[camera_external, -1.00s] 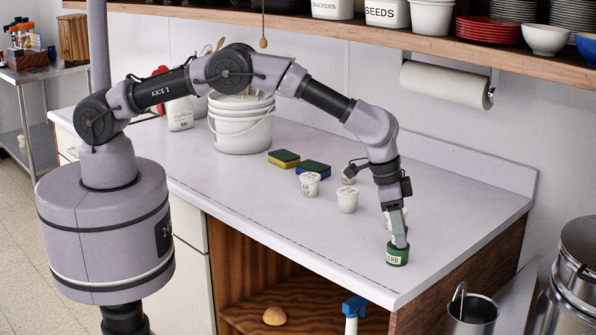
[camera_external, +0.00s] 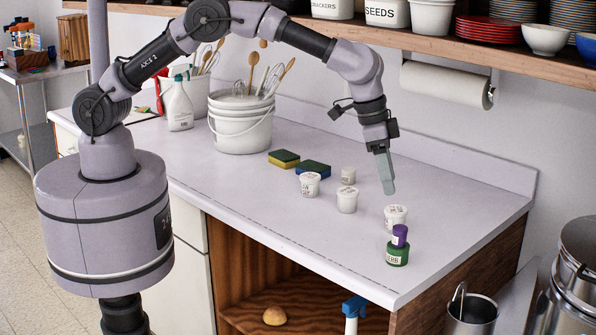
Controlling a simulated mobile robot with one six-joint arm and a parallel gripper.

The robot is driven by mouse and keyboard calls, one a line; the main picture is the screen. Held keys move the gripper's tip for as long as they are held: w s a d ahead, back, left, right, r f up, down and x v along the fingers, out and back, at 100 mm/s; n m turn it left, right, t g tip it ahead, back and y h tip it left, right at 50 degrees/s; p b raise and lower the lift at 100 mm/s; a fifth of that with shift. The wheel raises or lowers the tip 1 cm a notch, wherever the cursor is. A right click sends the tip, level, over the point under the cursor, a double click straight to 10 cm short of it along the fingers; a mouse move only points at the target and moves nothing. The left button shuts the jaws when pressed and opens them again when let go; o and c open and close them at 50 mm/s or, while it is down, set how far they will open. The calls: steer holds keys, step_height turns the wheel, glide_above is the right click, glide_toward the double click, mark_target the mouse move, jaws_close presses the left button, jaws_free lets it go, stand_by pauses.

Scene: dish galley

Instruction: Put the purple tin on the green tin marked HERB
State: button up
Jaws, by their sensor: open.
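The purple tin (camera_external: 400,235) stands upright on top of the green tin marked HERB (camera_external: 397,255), near the right front part of the counter. The purple tin is narrower than the green one. My gripper (camera_external: 386,188) hangs above the counter, up and to the left of the tins, apart from them and holding nothing that I can see. Its fingers point down and overlap in this view, so the gap between them is hard to see.
A white tub (camera_external: 395,216) stands close behind the tins. More small white tubs (camera_external: 347,199) stand to the left, near two sponges (camera_external: 284,158). A white bucket of utensils (camera_external: 241,125) is farther back. The counter's front edge (camera_external: 300,268) is close to the tins.

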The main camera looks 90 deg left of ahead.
steer(key=s+a+r, duration=0.4)
steer(key=s+r, duration=0.3)
steer(key=r, duration=0.4)
steer(key=s+a+r+m+t+y, duration=0.1)
steer(key=s+a+r, duration=0.15)
steer(key=s, duration=0.55)
steer(key=s+a+r, duration=0.2)
steer(key=s+r, duration=0.2)
steer(key=s, duration=0.3)
steer(key=s+a+r+m+t+y, duration=0.1)
steer(key=s+a+r, duration=0.15)
steer(key=s, duration=0.55)
steer(key=s+a+f+m, duration=0.15)
steer(key=s+f, duration=0.25)
steer(key=s, duration=0.8)
step_height(320, 180, down, 13)
steer(key=b, duration=1.2)
steer(key=shift+a+t+b, duration=0.3)
steer(key=shift+a+b, duration=0.1)
steer(key=shift+n, duration=0.25)
